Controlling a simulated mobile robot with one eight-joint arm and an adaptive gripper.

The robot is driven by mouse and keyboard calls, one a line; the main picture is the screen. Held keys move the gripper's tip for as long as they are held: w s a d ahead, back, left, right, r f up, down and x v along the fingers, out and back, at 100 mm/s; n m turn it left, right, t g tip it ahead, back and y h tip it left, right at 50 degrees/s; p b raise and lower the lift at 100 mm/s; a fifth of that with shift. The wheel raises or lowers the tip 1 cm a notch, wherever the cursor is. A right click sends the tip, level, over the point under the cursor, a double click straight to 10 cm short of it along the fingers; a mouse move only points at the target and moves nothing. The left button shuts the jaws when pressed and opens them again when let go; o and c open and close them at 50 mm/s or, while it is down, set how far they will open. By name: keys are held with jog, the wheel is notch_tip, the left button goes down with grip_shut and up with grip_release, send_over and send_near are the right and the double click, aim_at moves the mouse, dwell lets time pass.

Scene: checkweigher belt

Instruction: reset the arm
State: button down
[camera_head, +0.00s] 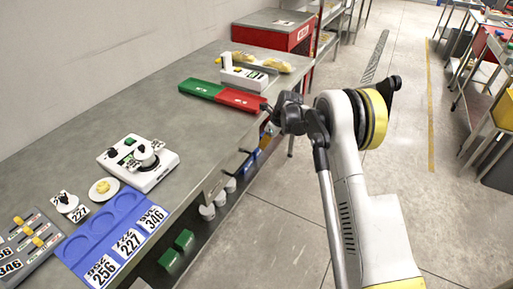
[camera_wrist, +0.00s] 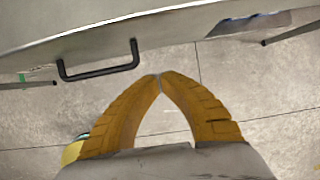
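My gripper (camera_wrist: 158,77) shows in the wrist view with its two orange-brown fingers meeting at the tips, and nothing is held between them. It points at the floor and the bench edge, with a dark handle (camera_wrist: 100,70) just ahead of the left finger. In the head view my arm (camera_head: 345,150) rises from the lower right beside the bench. Its dark end hangs near the bench's right edge, and the fingertips cannot be made out there.
The grey bench (camera_head: 175,115) holds a checkweigher (camera_head: 138,162), a blue tray (camera_head: 100,235) with numbered labels, a green and red strip (camera_head: 222,95) and a white scale-like unit (camera_head: 245,77). The floor (camera_head: 290,215) right of the bench is clear. Racks (camera_head: 490,90) stand far right.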

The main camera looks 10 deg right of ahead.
jog(key=s+d+r+n+p, duration=0.1)
jog(key=s+r+n, duration=0.15)
jog(key=r, duration=0.45)
jog(key=s+d+r+n+t+h, duration=0.1)
jog(key=s+r+n, duration=0.1)
jog(key=s+r, duration=0.35)
jog(key=s+d+r+n+p, duration=0.1)
jog(key=s+r+n, duration=0.1)
jog(key=r, duration=0.6)
jog(key=s+r+n+t+h, duration=0.1)
jog(key=s+r+n, duration=0.5)
jog(key=s+r, duration=0.3)
jog(key=s+d+f+n+t, duration=0.1)
jog(key=s+n, duration=0.5)
jog(key=s, duration=0.6)
jog(key=s+d+f+n+t+h, duration=0.1)
jog(key=s+n, duration=0.5)
jog(key=s, duration=0.6)
jog(key=shift+s+d+f+n+t+h, duration=0.15)
jog(key=shift+d+f+n+t+h, duration=0.2)
jog(key=shift+d, duration=0.4)
